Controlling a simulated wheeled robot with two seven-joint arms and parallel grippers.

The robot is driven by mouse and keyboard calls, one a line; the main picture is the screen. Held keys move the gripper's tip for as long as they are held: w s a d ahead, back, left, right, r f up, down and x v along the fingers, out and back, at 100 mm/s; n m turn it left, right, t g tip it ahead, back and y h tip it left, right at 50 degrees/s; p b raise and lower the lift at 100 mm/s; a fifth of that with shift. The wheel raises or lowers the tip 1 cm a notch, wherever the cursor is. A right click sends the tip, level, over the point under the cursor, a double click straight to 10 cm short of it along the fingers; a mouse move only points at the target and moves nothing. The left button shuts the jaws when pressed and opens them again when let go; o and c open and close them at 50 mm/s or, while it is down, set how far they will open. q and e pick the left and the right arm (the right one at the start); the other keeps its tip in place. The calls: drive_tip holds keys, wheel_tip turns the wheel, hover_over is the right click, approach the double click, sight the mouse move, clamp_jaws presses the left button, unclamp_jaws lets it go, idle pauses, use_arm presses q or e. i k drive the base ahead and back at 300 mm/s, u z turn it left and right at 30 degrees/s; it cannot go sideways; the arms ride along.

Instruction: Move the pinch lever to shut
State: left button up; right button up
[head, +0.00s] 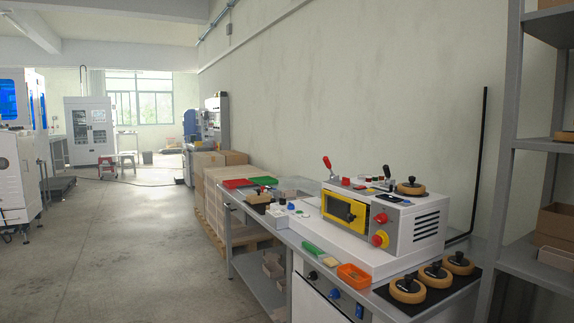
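The white box former (405,231) stands on a bench at the right, with a yellow-framed window (344,210) on its front. A red-handled lever (327,163) sticks up and leans slightly at the top left corner of the machine. A smaller red-tipped lever (252,196) stands on a small unit farther back on the bench. No label shows which one is the pinch lever, and their settings are too small to read. Neither of my grippers is in view.
Wooden rings with black knobs lie on a black mat (384,292) at the bench's front right. An orange tray (353,276) sits before the machine. A grey shelf rack (505,160) stands at the right. The floor (130,250) left of the bench is clear.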

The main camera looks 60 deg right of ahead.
sight(386, 167)
drive_tip(key=z, duration=0.35)
drive_tip(key=i, duration=1.6)
drive_tip(key=z, duration=0.95)
